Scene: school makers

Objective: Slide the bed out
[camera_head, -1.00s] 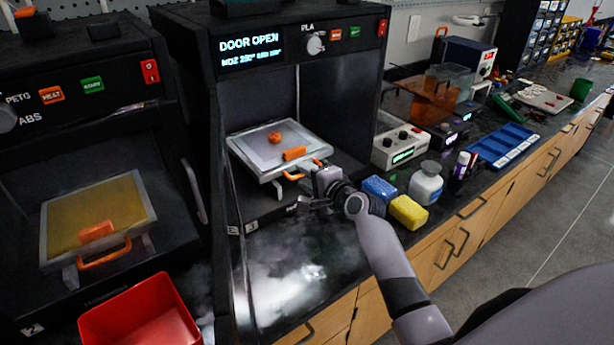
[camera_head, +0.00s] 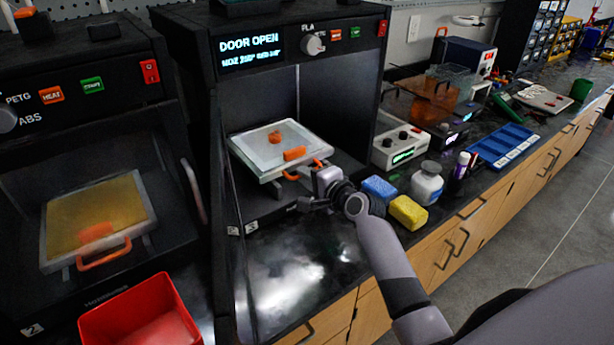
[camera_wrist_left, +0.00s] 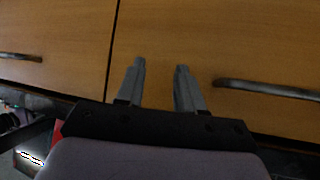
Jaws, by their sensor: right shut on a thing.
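The bed (camera_head: 275,151) is a pale plate with a light frame inside the open printer in the middle of the head view. A small orange piece (camera_head: 275,137) lies on it, and an orange block (camera_head: 294,154) sits at its front edge. An orange handle (camera_head: 292,176) hangs at the bed's front. My right gripper (camera_head: 318,180) is at the handle's right end and shut on it; its fingertips are hard to make out. My left gripper (camera_wrist_left: 160,80) shows in the left wrist view, open and empty, facing wooden drawer fronts (camera_wrist_left: 195,45).
A second printer at left holds a yellow bed (camera_head: 95,212). A red bin (camera_head: 140,318) stands in front of it. A blue sponge (camera_head: 379,189), yellow sponge (camera_head: 408,211) and white jar (camera_head: 426,186) stand right of my right wrist. The counter before the open printer is clear.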

